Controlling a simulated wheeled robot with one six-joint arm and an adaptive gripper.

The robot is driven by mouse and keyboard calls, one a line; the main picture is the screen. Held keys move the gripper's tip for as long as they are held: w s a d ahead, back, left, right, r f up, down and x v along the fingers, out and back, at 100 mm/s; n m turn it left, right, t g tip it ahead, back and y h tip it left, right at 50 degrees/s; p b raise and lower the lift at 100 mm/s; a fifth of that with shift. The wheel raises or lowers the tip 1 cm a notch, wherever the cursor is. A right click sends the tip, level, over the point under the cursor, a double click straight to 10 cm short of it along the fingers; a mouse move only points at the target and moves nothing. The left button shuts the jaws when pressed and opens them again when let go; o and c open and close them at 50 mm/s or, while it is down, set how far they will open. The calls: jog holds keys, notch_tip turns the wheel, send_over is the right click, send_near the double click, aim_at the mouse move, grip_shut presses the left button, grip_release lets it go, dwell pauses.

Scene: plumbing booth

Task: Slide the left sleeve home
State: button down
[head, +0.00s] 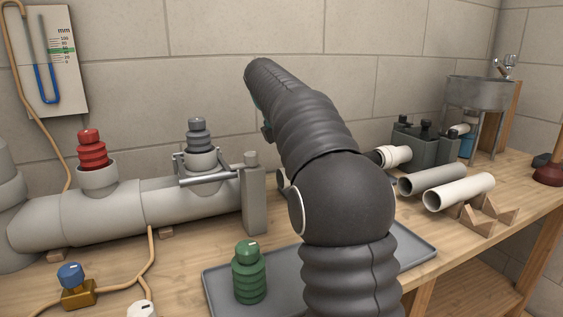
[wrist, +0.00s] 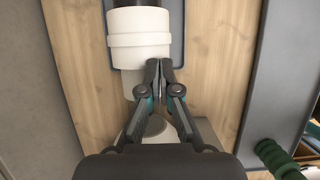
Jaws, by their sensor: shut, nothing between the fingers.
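A white sleeve (wrist: 140,40) sits on a dark pipe (wrist: 140,4) at the top of the wrist view. A white sleeve (head: 395,156) also shows right of my arm in the head view, with a dark end at its left. I cannot tell if they are the same one. My gripper (wrist: 158,66) is shut and empty, its fingertips at the lower right edge of the sleeve. I cannot tell if they touch it. In the head view my gripper is hidden behind my arm. A second white piece (wrist: 156,127) is partly hidden under my fingers.
A grey tray (head: 418,262) lies on the wooden bench, with a green ribbed plug (head: 249,272) at its left. A grey pipe (head: 432,179) and a white pipe (head: 459,192) lie at right near wooden cradles (head: 487,212). A large grey pipe (head: 110,215) with a red plug (head: 91,150) is at left.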

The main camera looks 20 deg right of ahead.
jog(key=v, duration=1)
send_near(275, 177)
jog(key=x, duration=0.2)
jog(key=d+x, duration=0.1)
jog(key=x, duration=0.3)
jog(key=shift+d, duration=0.3)
jog(key=d, duration=0.3)
jog(key=shift+w+d, duration=0.1)
jog(key=shift+w, duration=0.1)
jog(key=shift+d, duration=0.4)
jog(key=shift+w+d, duration=0.1)
jog(key=shift+d, duration=1.05)
